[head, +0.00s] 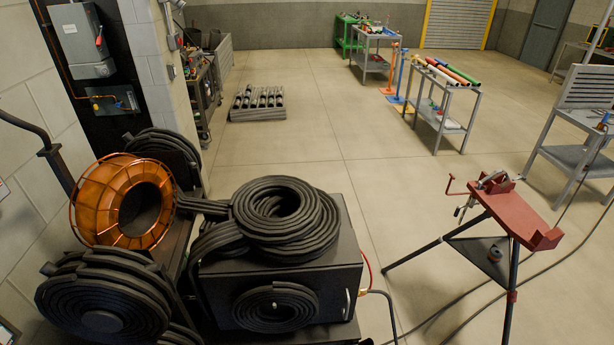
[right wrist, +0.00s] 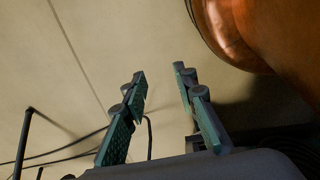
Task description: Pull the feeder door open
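The feeder appears to be the black box (head: 335,245) at the lower middle of the head view. Its front door (head: 225,312) looks shut, with a small pale upright handle (head: 347,303) near the right edge. A flat black coil (head: 275,306) is on the door's front. Neither gripper shows in the head view. In the right wrist view my right gripper (right wrist: 160,76) has its two green-padded fingers apart with nothing between them. The feeder door and handle cannot be made out in that view. My left gripper is not seen.
Black hose coils (head: 283,212) lie on the box. An orange wire-cage reel (head: 122,203) stands left. A red tripod vise (head: 510,212) stands right, with cables on the floor. A large copper-coloured rounded thing (right wrist: 275,40) is close beside my right gripper. Floor between box and tripod is mostly clear.

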